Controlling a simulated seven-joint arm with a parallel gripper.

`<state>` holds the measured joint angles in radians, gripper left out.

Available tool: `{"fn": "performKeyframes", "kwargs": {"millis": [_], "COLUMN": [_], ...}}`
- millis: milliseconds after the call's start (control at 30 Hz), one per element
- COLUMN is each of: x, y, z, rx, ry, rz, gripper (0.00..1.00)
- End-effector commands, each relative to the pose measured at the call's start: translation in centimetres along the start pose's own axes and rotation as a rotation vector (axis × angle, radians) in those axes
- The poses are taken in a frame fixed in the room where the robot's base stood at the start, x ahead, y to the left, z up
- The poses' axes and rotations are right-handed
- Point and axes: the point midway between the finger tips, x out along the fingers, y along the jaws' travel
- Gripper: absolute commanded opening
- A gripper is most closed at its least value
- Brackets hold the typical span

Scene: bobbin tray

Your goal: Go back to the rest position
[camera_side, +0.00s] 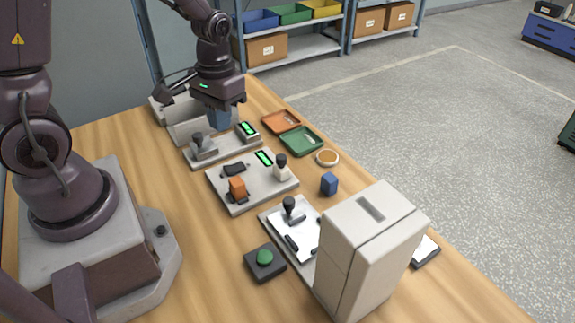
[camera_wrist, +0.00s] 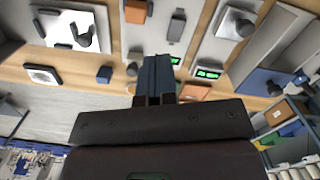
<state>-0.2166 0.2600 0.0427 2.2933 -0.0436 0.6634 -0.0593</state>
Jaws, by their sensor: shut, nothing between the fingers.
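My gripper (camera_side: 221,122) hangs at the back of the wooden table in the side view, fingers pointing down, above the area of the grey fixture with a dark-knobbed part (camera_side: 203,147). In the wrist view my gripper (camera_wrist: 157,62) shows its dark blue fingers together, with nothing between them. It appears clear of the objects below, though the exact height is hard to tell. Part of the grey open bin (camera_side: 190,128) behind is hidden by my gripper in the side view.
An orange tray (camera_side: 281,121), a green tray (camera_side: 301,141), a round orange-topped dish (camera_side: 327,157) and a blue block (camera_side: 329,183) line the right edge. A plate holds an orange block (camera_side: 237,188). A tall grey box (camera_side: 365,250) and green button (camera_side: 264,257) stand in front.

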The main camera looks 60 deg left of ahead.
Motion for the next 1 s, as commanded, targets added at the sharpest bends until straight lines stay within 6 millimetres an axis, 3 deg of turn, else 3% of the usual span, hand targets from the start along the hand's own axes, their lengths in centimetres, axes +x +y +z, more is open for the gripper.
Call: {"fn": "performKeyframes", "kwargs": {"millis": [33, 200, 500, 733, 1000], "x": [-2.0, -7.5, -14.4, -17.1, -17.5], "y": [0.6, 1.9, 3.2, 3.8, 4.0], "z": [0.7, 3.7, 9.1, 10.7, 10.8], "rx": [0.035, 0.144, 0.298, 0.344, 0.353], "ry": [0.034, 0.138, 0.390, 0.542, 0.560], "rz": [0.004, 0.011, 0.032, 0.060, 0.066], "gripper": [0.00, 0.00, 0.00, 0.00, 0.00]}}
